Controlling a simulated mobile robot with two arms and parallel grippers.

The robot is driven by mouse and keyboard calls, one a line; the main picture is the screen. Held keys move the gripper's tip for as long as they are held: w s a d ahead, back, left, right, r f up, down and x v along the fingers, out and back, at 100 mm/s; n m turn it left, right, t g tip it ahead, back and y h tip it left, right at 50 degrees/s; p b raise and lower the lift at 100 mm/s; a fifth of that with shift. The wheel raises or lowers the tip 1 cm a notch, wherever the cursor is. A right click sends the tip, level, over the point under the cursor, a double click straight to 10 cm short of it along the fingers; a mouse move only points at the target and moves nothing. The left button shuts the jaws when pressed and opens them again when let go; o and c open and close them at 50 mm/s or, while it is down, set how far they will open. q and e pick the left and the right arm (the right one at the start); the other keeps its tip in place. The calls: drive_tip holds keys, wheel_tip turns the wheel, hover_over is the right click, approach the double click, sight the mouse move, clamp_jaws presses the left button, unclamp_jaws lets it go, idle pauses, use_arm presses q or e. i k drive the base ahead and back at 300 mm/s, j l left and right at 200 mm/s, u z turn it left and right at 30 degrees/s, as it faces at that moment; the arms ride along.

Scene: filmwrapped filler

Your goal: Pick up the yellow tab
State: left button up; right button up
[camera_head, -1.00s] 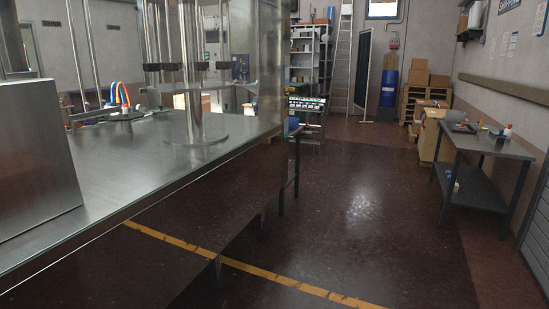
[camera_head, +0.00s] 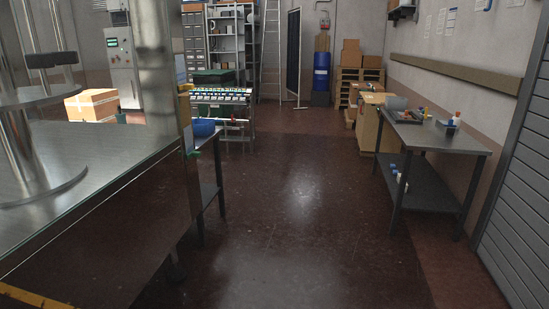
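I cannot make out a yellow tab in this view. Neither of my grippers is in view. On the right stands a dark two-level table (camera_head: 432,134) with a tray of small items (camera_head: 405,116), too small to tell apart. A small bottle with an orange top (camera_head: 455,121) stands near its right end. Small white and blue bottles (camera_head: 397,176) stand on its lower shelf.
A steel machine table (camera_head: 80,170) fills the left. Behind it are a side table with a blue bowl (camera_head: 203,128) and a conveyor-like bench (camera_head: 222,97). Pallets (camera_head: 358,76), a blue barrel (camera_head: 321,72) and a ladder (camera_head: 271,50) stand at the back. The middle floor (camera_head: 300,200) is clear.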

sight(186, 87)
drive_tip(key=i+u, duration=0.15)
drive_tip(key=i, duration=0.35)
drive_tip(key=i+l+u, duration=0.15)
drive_tip(key=i, duration=0.4)
drive_tip(key=i+l+u, duration=0.2)
drive_tip(key=i, duration=0.3)
drive_tip(key=i+l+u, duration=0.15)
drive_tip(key=i, duration=0.35)
drive_tip(key=l, duration=0.1)
